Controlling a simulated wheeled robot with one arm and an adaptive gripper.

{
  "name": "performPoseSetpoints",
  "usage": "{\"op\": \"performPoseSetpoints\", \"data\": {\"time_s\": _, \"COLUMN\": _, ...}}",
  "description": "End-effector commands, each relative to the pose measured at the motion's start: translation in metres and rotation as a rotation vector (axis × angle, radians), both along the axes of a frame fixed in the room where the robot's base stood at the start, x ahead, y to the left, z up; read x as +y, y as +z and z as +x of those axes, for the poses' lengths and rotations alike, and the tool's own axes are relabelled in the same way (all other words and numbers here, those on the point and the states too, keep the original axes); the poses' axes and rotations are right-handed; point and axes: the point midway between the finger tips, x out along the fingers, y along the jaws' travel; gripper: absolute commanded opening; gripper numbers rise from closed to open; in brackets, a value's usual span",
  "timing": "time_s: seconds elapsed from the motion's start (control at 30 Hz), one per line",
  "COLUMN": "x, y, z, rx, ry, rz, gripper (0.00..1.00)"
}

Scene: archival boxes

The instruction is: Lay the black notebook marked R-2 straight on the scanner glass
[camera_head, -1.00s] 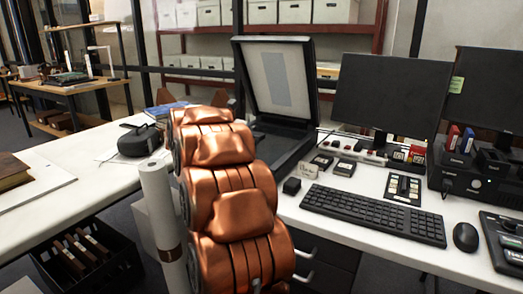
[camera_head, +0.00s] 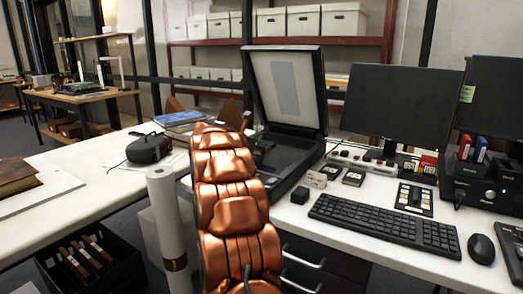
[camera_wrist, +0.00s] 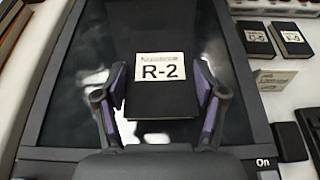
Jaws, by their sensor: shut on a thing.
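The black notebook (camera_wrist: 160,103) has a white label reading R-2 in the wrist view. My gripper (camera_wrist: 158,82) is shut on it, with a purple-padded finger at each side. The notebook looks roughly straight with the scanner over the dark scanner glass (camera_wrist: 78,65). I cannot tell whether it touches the glass. In the head view the scanner (camera_head: 302,158) stands on the desk with its lid (camera_head: 288,88) raised. My copper arm reaches toward the scanner there. The notebook cannot be made out in that view.
A keyboard (camera_head: 385,222), mouse (camera_head: 481,249) and monitor (camera_head: 402,99) are farther right.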

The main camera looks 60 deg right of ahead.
Motion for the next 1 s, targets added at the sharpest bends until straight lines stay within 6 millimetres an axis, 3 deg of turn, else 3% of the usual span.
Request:
{"op": "performPoseSetpoints", "data": {"time_s": 0.53, "x": -0.056, "y": -0.006, "z": 0.026, "rx": 0.0, "ry": 0.0, "rz": -0.001, "gripper": 0.33}}
{"op": "performPoseSetpoints", "data": {"time_s": 0.8, "x": -0.065, "y": -0.007, "z": 0.03, "rx": -0.001, "ry": 0.002, "rz": -0.001, "gripper": 0.33}}
{"op": "performPoseSetpoints", "data": {"time_s": 1.0, "x": -0.066, "y": -0.025, "z": 0.029, "rx": 0.003, "ry": 0.0, "rz": 0.001, "gripper": 0.33}}
